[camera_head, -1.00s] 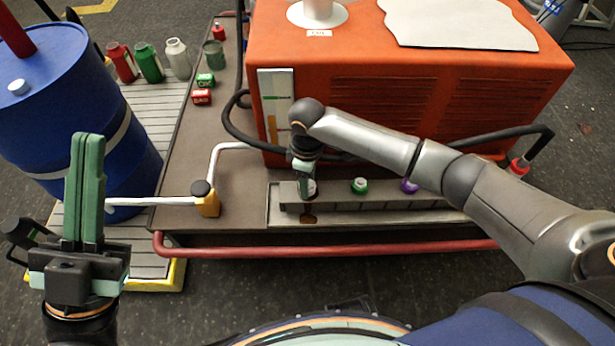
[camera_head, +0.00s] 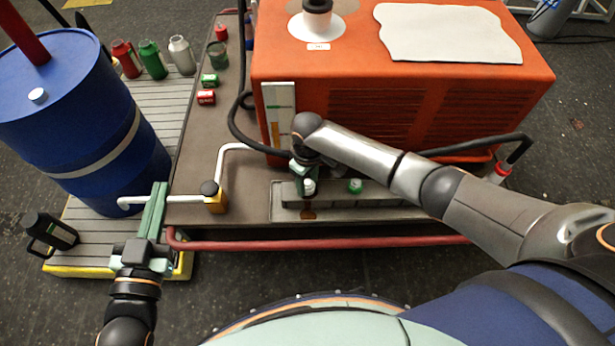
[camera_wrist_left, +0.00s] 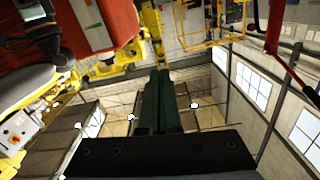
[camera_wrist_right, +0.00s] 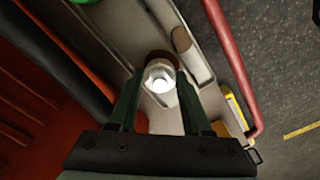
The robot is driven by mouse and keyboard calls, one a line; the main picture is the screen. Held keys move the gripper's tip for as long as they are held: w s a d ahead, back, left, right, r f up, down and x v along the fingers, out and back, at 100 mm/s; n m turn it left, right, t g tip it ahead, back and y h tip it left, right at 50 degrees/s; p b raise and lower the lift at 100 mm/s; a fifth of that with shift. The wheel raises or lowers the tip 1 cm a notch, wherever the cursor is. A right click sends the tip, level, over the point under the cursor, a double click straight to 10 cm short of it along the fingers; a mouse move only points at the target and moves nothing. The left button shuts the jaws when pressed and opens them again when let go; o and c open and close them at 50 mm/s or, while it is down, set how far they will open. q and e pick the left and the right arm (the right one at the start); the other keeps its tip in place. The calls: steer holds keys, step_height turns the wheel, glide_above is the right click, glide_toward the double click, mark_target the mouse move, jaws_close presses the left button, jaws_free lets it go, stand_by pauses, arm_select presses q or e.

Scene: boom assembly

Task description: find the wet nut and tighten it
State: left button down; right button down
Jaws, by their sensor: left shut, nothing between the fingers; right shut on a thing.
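A grey manifold block (camera_head: 420,206) sits along the front edge of the machine's base. A white-topped nut (camera_head: 309,187) is at its left end, with a brown wet-looking stain (camera_head: 308,213) just below it. My right gripper (camera_head: 304,176) reaches down over this nut. In the right wrist view, the fingers (camera_wrist_right: 160,88) stand on both sides of the pale nut (camera_wrist_right: 160,76), shut on it. A green-collared nut (camera_head: 355,186) sits to its right. My left gripper (camera_head: 158,190) is shut and empty, fingers up, near the white pipe.
A yellow valve (camera_head: 215,202) on a white pipe stands left of the manifold. A red rail (camera_head: 330,243) runs along the front. The orange machine housing (camera_head: 400,90) rises behind.

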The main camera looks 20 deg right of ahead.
mark_target(308, 185)
arm_select(q)
step_height(308, 185, down, 7)
steer(key=s+n+g, duration=0.1)
steer(key=g, duration=0.2)
steer(key=shift+s+r+y+p, duration=0.2)
steer(key=shift+y+p, duration=0.2)
arm_select(e)
steer(key=shift+m, duration=0.4)
arm_select(q)
steer(key=shift+a, duration=0.1)
arm_select(e)
steer(key=shift+c, duration=1.7)
jaws_free()
steer(key=shift+r, duration=0.2)
step_height(308, 185, up, 5)
steer(key=shift+f+p, duration=0.2)
steer(key=shift+p, duration=0.95)
arm_select(q)
steer(key=s+f+n+g+y+p, duration=0.1)
steer(key=s+f+g+p, duration=0.1)
steer(key=s+f+g, duration=0.3)
step_height(308, 185, down, 3)
steer(key=shift+s+d+f+p, duration=0.1)
steer(key=shift+s+d+p, duration=0.25)
steer(key=shift+s, duration=0.35)
arm_select(e)
step_height(308, 185, up, 8)
steer(key=shift+f, duration=0.2)
